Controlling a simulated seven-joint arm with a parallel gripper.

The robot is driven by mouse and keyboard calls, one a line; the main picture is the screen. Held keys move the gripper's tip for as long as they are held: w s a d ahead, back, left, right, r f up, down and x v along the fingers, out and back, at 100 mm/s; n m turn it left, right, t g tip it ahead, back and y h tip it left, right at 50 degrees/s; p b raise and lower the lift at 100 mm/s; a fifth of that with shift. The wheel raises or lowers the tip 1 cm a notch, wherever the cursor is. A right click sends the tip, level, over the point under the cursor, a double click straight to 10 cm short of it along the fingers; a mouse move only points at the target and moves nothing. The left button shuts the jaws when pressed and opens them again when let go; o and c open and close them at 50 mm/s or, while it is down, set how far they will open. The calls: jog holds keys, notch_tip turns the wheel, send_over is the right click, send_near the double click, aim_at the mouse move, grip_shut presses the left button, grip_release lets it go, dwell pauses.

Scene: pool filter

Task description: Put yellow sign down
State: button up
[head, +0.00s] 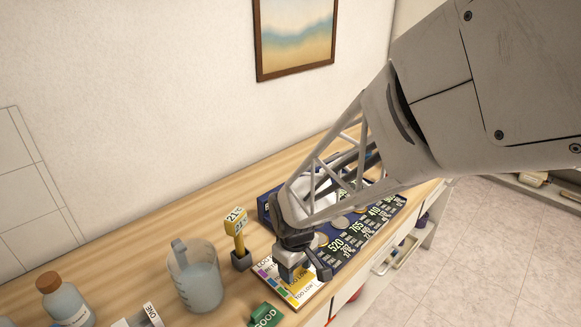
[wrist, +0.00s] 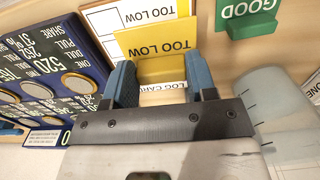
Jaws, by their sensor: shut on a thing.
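The yellow sign (wrist: 152,46), marked "TOO LOW", is between my blue fingertips in the wrist view. My gripper (wrist: 162,84) is shut on it. In the head view my gripper (head: 298,268) points down over the near part of the bench, and a bit of the yellow sign (head: 299,281) shows beside the fingers. A pale card (wrist: 110,20) with another "TOO LOW" label lies just beyond the sign. A white strip reading "LOG CARD" (wrist: 170,87) shows between the fingers. Whether the sign touches the surface below, I cannot tell.
A green "GOOD" sign (head: 266,315) stands close by. A blue board (head: 375,232) with numbers and round discs lies right of my gripper. A clear jug (head: 195,278), a yellow meter (head: 237,228) in a dark holder and a bottle (head: 66,300) stand left.

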jog(key=shift+w+a+f, duration=0.1)
jog(key=shift+w+a, duration=0.2)
jog(key=shift+w, duration=0.55)
jog(key=shift+w+a+f, duration=0.1)
jog(key=shift+w+a, duration=0.25)
jog(key=shift+w, duration=0.5)
jog(key=shift+w+a+f, duration=0.1)
jog(key=shift+w+a, duration=0.2)
jog(key=shift+w, duration=0.55)
jog(key=shift+f, duration=1.7)
jog(key=shift+f, duration=0.15)
jog(key=o, duration=0.9)
notch_tip(320, 180, up, 12)
jog(key=shift+r, duration=0.15)
jog(key=shift+s+d+r, duration=0.1)
